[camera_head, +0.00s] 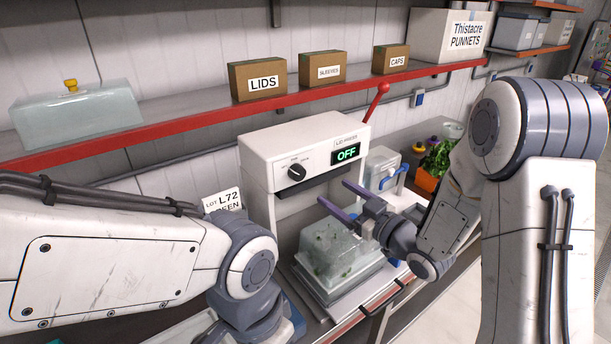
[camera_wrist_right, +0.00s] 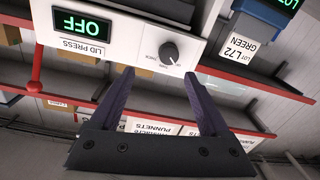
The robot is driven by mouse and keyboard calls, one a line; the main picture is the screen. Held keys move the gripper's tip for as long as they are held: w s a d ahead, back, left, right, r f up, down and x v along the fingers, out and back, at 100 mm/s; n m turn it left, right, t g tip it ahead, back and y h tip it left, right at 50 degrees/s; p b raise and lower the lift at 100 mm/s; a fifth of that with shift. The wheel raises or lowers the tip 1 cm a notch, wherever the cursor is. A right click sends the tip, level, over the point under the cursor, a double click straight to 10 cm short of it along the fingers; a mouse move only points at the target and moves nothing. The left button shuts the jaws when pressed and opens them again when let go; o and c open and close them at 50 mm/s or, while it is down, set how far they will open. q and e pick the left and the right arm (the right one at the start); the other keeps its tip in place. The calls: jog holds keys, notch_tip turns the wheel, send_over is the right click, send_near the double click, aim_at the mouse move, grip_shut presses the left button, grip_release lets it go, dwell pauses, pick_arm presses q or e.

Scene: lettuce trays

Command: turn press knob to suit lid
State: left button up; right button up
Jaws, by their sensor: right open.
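The white lid press (camera_head: 306,152) stands on the bench, and its display (camera_head: 346,153) reads OFF in green. Its dark round knob (camera_head: 297,172) has a pointer mark and sits on the front panel left of the display. In the right wrist view, which is upside down, the knob (camera_wrist_right: 169,53) lies ahead of the fingertips, apart from them. My right gripper (camera_head: 341,197) is open and empty, in front of the press and below the knob. A clear tray with greens (camera_head: 335,250) sits under the press. My left arm comes in at lower left; its fingers are not visible.
A red lever (camera_head: 377,101) rises from the press's right side. A red-edged shelf (camera_head: 200,122) with boxes runs above. A sign reading LOT L72 GREEN (camera_head: 223,200) stands left of the press.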

aim_at(301, 175)
jog(key=shift+y, duration=0.3)
jog(key=p+x, duration=0.1)
jog(key=x, duration=0.2)
jog(key=a+p+x, duration=0.1)
jog(key=x, duration=0.2)
jog(key=s+p+x, duration=0.1)
jog(key=x, duration=0.3)
jog(key=shift+a, duration=0.15)
jog(key=shift+w+a+f, duration=0.1)
jog(key=shift+w+a, duration=0.1)
jog(key=shift+w, duration=0.1)
jog(key=shift+c, duration=0.3)
